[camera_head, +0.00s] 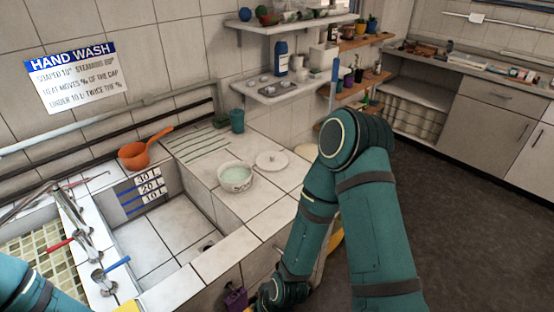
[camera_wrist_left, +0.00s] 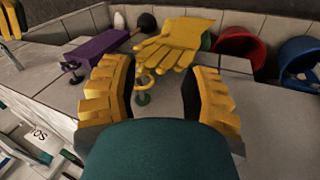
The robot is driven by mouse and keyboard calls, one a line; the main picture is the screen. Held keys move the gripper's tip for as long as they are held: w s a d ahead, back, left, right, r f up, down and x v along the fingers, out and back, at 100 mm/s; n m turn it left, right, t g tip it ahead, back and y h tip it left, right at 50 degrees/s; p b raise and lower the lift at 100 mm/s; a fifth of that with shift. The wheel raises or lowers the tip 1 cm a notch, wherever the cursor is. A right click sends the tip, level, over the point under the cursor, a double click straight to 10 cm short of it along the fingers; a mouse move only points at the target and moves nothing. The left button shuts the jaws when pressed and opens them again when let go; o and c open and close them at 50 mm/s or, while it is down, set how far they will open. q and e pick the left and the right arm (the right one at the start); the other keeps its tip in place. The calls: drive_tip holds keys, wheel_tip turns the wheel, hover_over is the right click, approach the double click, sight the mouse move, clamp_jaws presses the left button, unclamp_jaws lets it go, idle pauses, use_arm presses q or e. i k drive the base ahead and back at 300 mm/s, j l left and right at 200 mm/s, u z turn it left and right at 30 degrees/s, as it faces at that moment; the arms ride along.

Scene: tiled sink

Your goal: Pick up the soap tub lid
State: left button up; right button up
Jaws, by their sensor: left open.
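The soap tub lid is a round white disc with a small knob (camera_head: 271,161). In the head view it lies flat on the tiled counter, just right of and behind the soap tub. The soap tub (camera_head: 235,179) is a small white bowl, open on top, with pale green content. My left gripper (camera_wrist_left: 158,100) is open in the left wrist view, with nothing between its yellow fingers; the lid does not show there. In the head view only part of my left arm shows at the bottom left. My right arm fills the centre right; its gripper cannot be made out.
An orange ladle (camera_head: 140,154) rests left of the tub, by the sink basin (camera_head: 160,230). A green cup (camera_head: 237,121) stands behind. The wrist view shows a yellow glove (camera_wrist_left: 172,43), a purple object (camera_wrist_left: 97,46), a red bucket (camera_wrist_left: 238,48) and a blue bucket (camera_wrist_left: 300,62).

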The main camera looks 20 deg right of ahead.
sight(270, 161)
drive_tip(key=i+l, duration=0.1)
drive_tip(key=l, duration=0.45)
drive_tip(key=i+l, duration=0.1)
drive_tip(key=l, duration=1.05)
drive_tip(key=i+l, duration=0.15)
drive_tip(key=l, duration=0.45)
drive_tip(key=i+l, duration=0.1)
drive_tip(key=l, duration=0.45)
drive_tip(key=l+u, duration=0.6)
drive_tip(key=u, duration=0.15)
